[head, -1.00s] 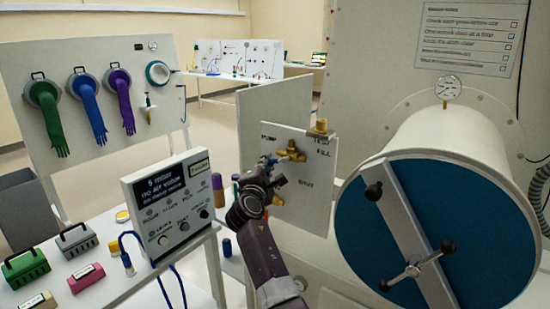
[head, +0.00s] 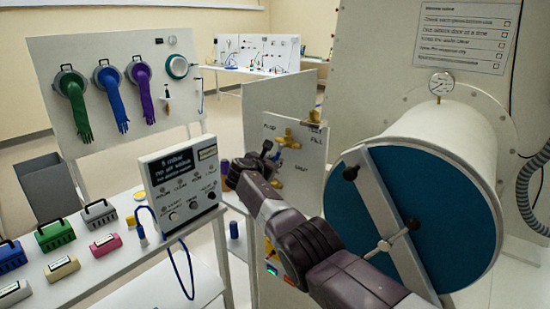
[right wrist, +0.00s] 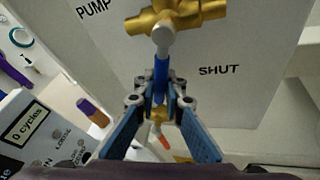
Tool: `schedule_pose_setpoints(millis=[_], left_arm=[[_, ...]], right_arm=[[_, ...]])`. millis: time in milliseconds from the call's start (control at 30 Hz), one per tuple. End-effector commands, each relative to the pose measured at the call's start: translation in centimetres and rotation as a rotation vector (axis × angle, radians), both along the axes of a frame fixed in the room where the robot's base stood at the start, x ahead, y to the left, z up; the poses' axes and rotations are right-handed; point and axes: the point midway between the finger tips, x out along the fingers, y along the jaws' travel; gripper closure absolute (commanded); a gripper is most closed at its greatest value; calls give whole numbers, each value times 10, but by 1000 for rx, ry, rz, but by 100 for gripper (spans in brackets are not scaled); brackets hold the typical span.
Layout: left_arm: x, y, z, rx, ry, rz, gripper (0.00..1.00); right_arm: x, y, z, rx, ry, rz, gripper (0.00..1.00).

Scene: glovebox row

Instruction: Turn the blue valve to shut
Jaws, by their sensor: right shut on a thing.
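The brass valve (head: 288,141) is on the upright white panel (head: 312,168), labelled PUMP, FILL and SHUT. In the right wrist view, the brass body (right wrist: 168,17) is at the top and its blue handle (right wrist: 161,72) points down from the grey hub. The SHUT label (right wrist: 219,71) is to the right of the handle. My right gripper (right wrist: 160,90) is shut on the blue handle, one finger on each side. In the head view, my right gripper (head: 257,158) is at the valve and mostly hides the handle. My left gripper is not in view.
A control box (head: 183,182) stands on the table left of my right arm. The big round blue door (head: 462,225) with its crossbar is close on the right. Coloured cases, including a green one (head: 55,235), are at lower left.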

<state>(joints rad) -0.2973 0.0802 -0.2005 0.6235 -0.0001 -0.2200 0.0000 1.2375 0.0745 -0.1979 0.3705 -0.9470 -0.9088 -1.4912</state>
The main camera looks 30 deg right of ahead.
Motion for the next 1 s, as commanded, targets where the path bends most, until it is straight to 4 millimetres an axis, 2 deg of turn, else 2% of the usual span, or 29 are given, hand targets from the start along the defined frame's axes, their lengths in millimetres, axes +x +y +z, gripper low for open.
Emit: schedule_pose_setpoints(millis=[300, 1000], left_arm=[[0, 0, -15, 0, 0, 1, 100], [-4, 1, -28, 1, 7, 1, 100]], right_arm=[[-11, -8, 0, -93, 204, -3, 100], [-17, -10, 1, -142, 317, -1, 100]])
